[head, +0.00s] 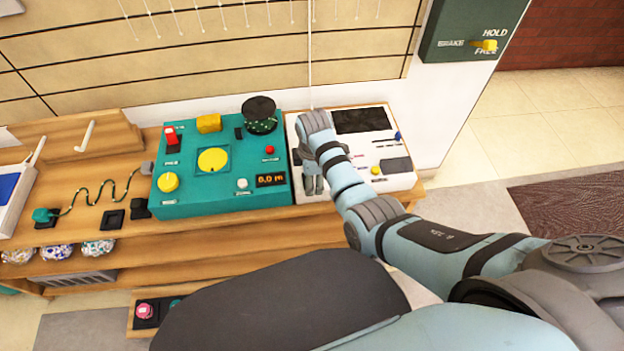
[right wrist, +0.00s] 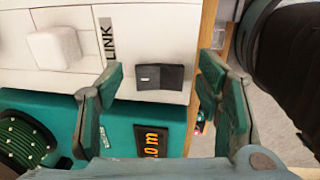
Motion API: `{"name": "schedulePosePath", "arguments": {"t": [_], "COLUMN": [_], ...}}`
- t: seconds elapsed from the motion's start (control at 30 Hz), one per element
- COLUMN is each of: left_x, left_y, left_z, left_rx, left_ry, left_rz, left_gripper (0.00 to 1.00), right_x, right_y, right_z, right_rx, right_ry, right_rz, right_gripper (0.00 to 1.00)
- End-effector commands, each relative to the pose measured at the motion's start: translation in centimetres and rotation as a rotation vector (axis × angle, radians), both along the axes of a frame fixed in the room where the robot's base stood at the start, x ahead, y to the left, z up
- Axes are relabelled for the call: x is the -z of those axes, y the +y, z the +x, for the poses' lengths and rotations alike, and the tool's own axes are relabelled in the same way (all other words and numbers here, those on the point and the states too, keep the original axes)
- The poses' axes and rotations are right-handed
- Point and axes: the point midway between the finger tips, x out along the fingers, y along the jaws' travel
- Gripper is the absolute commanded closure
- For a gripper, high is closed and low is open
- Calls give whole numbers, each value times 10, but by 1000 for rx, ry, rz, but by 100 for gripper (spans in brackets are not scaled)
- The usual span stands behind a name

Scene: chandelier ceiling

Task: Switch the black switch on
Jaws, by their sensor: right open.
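The black switch (right wrist: 170,77) is a dark rocker with a small white mark on its left half. It sits on a white panel (right wrist: 120,18) close to the panel's edge. In the right wrist view my right gripper (right wrist: 161,73) is open, with one finger on each side of the switch and nothing held. I cannot tell how far the fingertips are above the panel. In the head view my right gripper (head: 313,184) points down over the left part of the white panel (head: 400,182), and I cannot make out the switch there. My left gripper is not in view.
A teal console (head: 215,190) with yellow and red controls and a display (head: 271,180) adjoins the white panel's left side. A white button (right wrist: 54,46) and a LINK label lie near the switch. A wall box (head: 465,30) with a yellow lever hangs at upper right.

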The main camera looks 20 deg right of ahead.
Motion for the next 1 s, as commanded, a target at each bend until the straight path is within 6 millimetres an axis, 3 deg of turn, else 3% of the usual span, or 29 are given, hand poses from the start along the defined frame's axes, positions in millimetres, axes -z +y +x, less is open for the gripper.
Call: {"name": "schedulePosePath", "arguments": {"t": [0.27, 0.5, 0.6, 1.0], "left_x": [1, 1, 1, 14], "left_y": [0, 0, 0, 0], "left_z": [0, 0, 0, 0], "left_rx": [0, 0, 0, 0], "left_ry": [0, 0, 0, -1], "left_rz": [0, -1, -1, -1], "left_gripper": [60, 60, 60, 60], "right_x": [2, 2, 2, 2], "right_y": [0, 0, 0, 0], "right_z": [1, 1, 1, 5], "right_rx": [0, 0, 0, 0], "right_ry": [-1, -1, -1, 123], "right_rz": [0, 0, 0, 25], "right_gripper": [40, 77, 88, 88]}}
